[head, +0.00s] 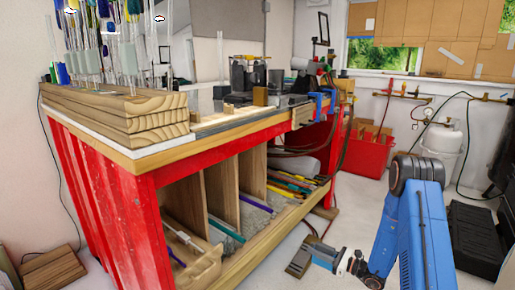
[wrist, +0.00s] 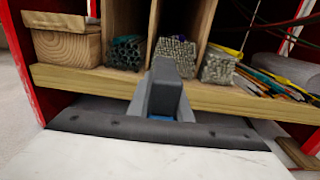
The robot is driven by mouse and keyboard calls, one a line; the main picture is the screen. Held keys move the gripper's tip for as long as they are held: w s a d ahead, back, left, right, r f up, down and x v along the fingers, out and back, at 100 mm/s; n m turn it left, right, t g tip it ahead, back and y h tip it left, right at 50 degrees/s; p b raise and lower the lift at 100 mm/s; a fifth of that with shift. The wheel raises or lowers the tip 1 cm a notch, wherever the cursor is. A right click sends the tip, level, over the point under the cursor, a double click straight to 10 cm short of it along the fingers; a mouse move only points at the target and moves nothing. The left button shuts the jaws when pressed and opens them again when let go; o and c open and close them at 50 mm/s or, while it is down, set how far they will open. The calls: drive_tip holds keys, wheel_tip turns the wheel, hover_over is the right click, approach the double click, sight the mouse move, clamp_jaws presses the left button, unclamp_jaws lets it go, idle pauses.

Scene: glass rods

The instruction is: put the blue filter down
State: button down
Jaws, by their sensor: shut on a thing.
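My gripper (head: 298,264) is low in front of the red bench's open lower shelf in the head view, pointing left. In the wrist view my gripper (wrist: 165,95) is a dark grey shape in the middle, in front of the shelf's wooden edge. A small patch of blue (wrist: 160,118) shows at the gripper, most likely the blue filter held in the jaws. Most of it is hidden by the gripper. I cannot make out the filter in the head view.
The red bench (head: 110,190) has wooden dividers (head: 222,190) and bundles of rods (wrist: 176,52) on its lower shelf. Stacked boards (head: 120,115) lie on top. A black case (head: 472,240) stands at the right.

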sight(321, 261)
drive_tip(key=d+f, duration=0.1)
drive_tip(key=f, duration=0.1)
drive_tip(key=d+f, duration=0.1)
drive_tip(key=f, duration=0.2)
drive_tip(key=d+f, duration=0.1)
drive_tip(key=f, duration=0.2)
drive_tip(key=shift+w+d, duration=0.15)
drive_tip(key=shift+w, duration=0.15)
drive_tip(key=shift+w+a+m+t+h, duration=0.1)
drive_tip(key=shift+a+m+t+h, duration=0.2)
drive_tip(key=shift+m+t, duration=0.15)
drive_tip(key=shift+w+a+r+m+t+h, duration=0.1)
drive_tip(key=shift+r+m+t+h, duration=0.05)
drive_tip(key=shift+m+t+h, duration=0.85)
drive_tip(key=shift+d+m+t+h, duration=0.2)
drive_tip(key=shift+m+t+h, duration=0.35)
drive_tip(key=shift+t+h, duration=0.3)
drive_tip(key=shift+s+d+m+t+h, duration=0.3)
drive_tip(key=shift+m+h, duration=0.2)
drive_tip(key=shift+h, duration=0.25)
drive_tip(key=shift+w+a, duration=0.1)
drive_tip(key=shift+a, duration=0.05)
